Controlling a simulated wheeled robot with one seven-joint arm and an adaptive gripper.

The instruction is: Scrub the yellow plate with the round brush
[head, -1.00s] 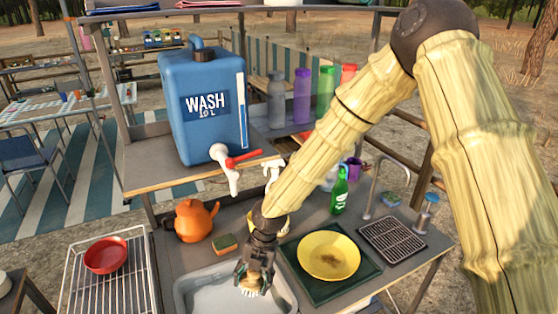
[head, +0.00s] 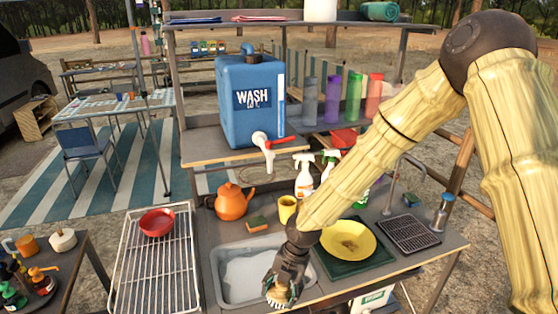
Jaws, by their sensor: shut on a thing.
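The yellow plate (head: 349,240) lies on a dark green mat (head: 331,264) on the counter, right of the wash basin. A brownish smear shows at its middle. My gripper (head: 282,284) is shut on the round brush (head: 277,295), whose pale bristles point down. The brush is over the right front part of the grey basin (head: 222,291), left of the plate and apart from it. The fingers hide most of the brush's handle. My forearm passes in front of the plate's upper left edge.
A sponge (head: 258,224), an orange kettle (head: 233,201) and a yellow cup (head: 287,209) stand behind the basin. A drain grid (head: 409,233) and a tap (head: 401,176) are right of the plate. A wire rack (head: 150,265) with a red bowl (head: 157,222) is left.

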